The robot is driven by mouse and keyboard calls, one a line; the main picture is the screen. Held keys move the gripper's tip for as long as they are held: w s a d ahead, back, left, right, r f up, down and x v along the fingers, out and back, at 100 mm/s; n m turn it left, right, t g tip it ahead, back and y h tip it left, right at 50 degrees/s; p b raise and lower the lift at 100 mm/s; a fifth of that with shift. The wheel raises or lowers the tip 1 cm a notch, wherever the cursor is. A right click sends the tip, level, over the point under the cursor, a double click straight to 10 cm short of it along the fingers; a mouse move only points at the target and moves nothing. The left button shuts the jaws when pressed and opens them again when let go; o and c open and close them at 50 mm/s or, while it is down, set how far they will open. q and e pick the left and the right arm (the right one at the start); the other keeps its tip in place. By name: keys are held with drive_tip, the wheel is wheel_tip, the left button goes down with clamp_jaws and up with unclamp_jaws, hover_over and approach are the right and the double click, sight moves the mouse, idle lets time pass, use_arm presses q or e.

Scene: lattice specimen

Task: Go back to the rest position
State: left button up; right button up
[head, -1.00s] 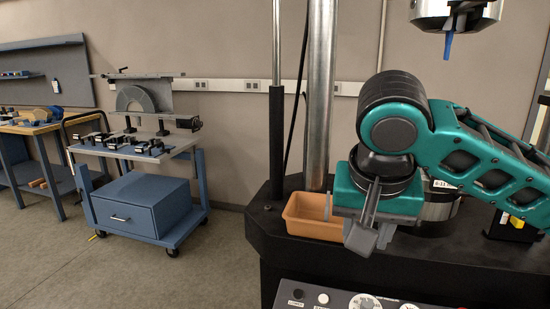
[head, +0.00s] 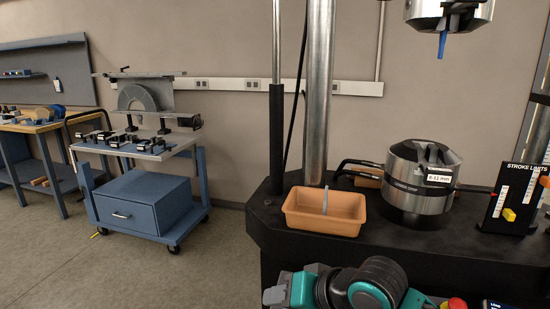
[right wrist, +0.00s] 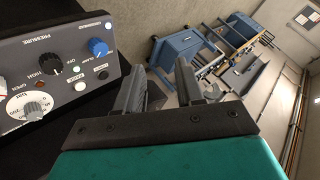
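My right gripper (head: 274,295) is low at the bottom edge of the head view, in front of the machine's black table, with the teal and black wrist beside it. In the right wrist view its two dark fingers (right wrist: 160,75) stand apart with nothing between them. It is clear of the orange tray (head: 310,222), which sits on the table with a thin light grey piece (head: 325,200) standing in it. My left gripper is not in view.
The lower metal grip (head: 420,192), labelled 8-11 mm, stands right of the tray. The upper grip (head: 440,12) holds a blue piece (head: 442,45). The control panel (right wrist: 50,70) is close to the gripper. A blue cart (head: 150,200) stands left; floor between is free.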

drive_tip(key=s+d+f+t+h, duration=0.1)
drive_tip(key=s+d+f+t, duration=0.1)
drive_tip(key=d+f, duration=0.35)
drive_tip(key=s+d+f+t+h, duration=0.1)
drive_tip(key=s+d+f, duration=0.15)
drive_tip(key=f, duration=0.55)
drive_tip(key=s+d+f+n+t+h, duration=0.1)
drive_tip(key=s+d+f+n+h, duration=0.1)
drive_tip(key=s+d+f, duration=0.6)
drive_tip(key=s+h, duration=0.1)
drive_tip(key=s, duration=0.2)
drive_tip(key=shift+s+f, duration=0.15)
